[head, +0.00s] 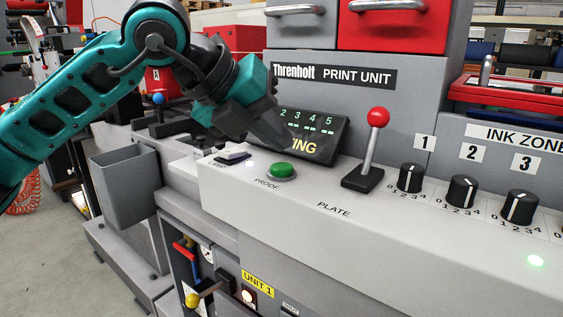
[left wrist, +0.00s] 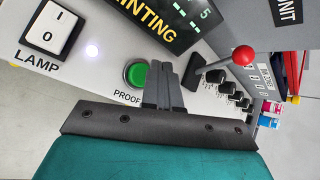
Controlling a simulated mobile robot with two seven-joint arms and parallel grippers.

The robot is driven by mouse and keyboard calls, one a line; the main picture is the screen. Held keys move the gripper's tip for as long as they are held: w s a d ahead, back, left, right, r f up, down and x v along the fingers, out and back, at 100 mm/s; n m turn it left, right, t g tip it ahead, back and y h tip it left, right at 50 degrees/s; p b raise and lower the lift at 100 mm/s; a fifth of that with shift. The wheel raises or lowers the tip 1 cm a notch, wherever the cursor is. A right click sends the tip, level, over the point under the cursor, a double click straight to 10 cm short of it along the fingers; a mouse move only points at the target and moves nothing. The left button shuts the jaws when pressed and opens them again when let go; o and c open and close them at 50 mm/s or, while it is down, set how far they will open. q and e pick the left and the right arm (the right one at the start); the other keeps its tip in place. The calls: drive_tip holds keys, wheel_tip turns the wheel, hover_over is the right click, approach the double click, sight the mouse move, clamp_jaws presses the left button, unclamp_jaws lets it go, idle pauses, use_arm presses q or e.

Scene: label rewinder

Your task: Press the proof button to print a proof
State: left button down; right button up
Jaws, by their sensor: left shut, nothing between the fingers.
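The green proof button (head: 282,170) sits on the sloped grey console above the word PROOF. In the left wrist view the proof button (left wrist: 135,73) is just left of my fingertips. My left gripper (head: 286,148) is shut and empty, its fingers pointing down toward the button from above and behind it. In the left wrist view the shut fingers of my left gripper (left wrist: 166,70) show side by side. I cannot tell the exact gap between fingertips and button. A dark display (head: 325,130) behind the gripper reads PRINTING, partly hidden in the head view. My right gripper is not in view.
A red-knobbed plate lever (head: 375,130) stands right of the button, with black ink knobs (head: 463,191) farther right. A white lamp switch (head: 232,156) is left of the button. A grey bin (head: 126,178) hangs at the console's left end.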

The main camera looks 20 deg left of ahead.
sight(274, 167)
use_arm(q)
drive_tip(key=shift+r+p, duration=1.25)
drive_tip(key=shift+r, duration=0.95)
drive_tip(key=shift+f, duration=0.1)
